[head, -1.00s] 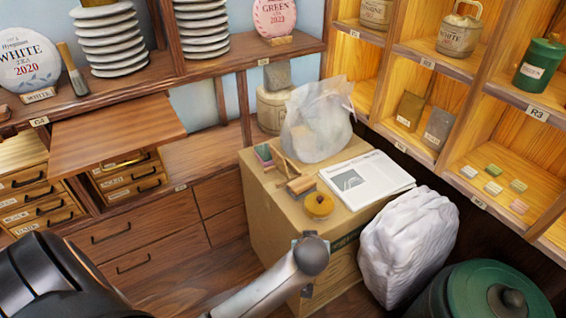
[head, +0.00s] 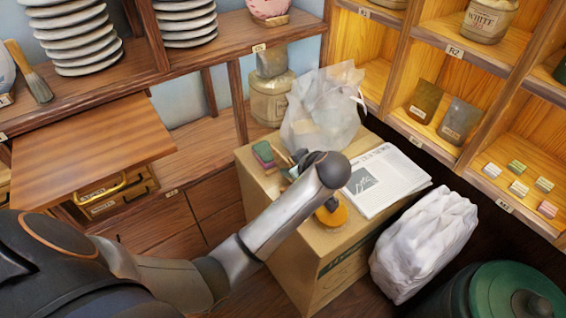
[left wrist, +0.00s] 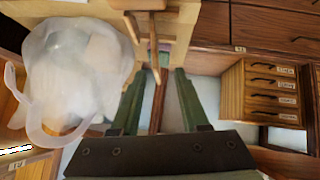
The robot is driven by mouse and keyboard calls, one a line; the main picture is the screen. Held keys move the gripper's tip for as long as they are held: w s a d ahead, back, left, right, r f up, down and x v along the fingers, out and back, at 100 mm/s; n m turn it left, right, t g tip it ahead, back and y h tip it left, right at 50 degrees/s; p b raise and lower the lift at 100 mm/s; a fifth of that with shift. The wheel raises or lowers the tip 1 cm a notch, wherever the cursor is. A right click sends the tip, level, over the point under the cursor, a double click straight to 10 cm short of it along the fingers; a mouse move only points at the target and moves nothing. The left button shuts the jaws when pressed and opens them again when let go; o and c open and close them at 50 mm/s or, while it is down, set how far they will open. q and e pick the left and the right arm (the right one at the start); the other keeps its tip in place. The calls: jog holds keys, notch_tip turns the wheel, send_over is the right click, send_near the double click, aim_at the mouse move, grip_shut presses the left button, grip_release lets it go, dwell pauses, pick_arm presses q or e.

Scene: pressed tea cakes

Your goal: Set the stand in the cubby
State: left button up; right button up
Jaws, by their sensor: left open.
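The small wooden stand (left wrist: 141,5) is on the cardboard box (head: 320,243). In the head view my left arm hides most of it. My left gripper (left wrist: 157,74) is open, with two green fingers apart and nothing clearly held between them. In the left wrist view the stand shows just beyond the fingertips, at the top edge; I cannot tell whether they touch. In the head view my wrist hides most of this gripper over the box. Open cubbies line the right, one with two pouches (head: 424,101), one with several small blocks (head: 517,188). The right gripper is out of view.
On the box are a translucent bag (head: 318,105), a newspaper (head: 388,180), a yellow round item (head: 333,215) and a green-pink block (head: 264,154). A white sack (head: 425,243) and green bin (head: 495,292) stand right. A pulled-out wooden board (head: 90,150) juts out left.

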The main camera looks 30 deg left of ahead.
aim_at(282, 164)
pick_arm(q)
jog(key=b+x, duration=0.1)
jog(key=x, duration=0.5)
jog(key=shift+w+a+f, duration=0.1)
jog(key=shift+a+f, duration=0.05)
jog(key=shift+f, duration=0.05)
jog(key=shift+w+b+x, duration=0.15)
jog(key=shift+b+x, duration=0.15)
jog(key=shift+x, duration=1.1)
jog(key=shift+w+b+x, duration=0.2)
jog(key=shift+b+x, duration=0.1)
jog(key=shift+x, duration=1.15)
jog(key=shift+s+r, duration=0.1)
grip_shut()
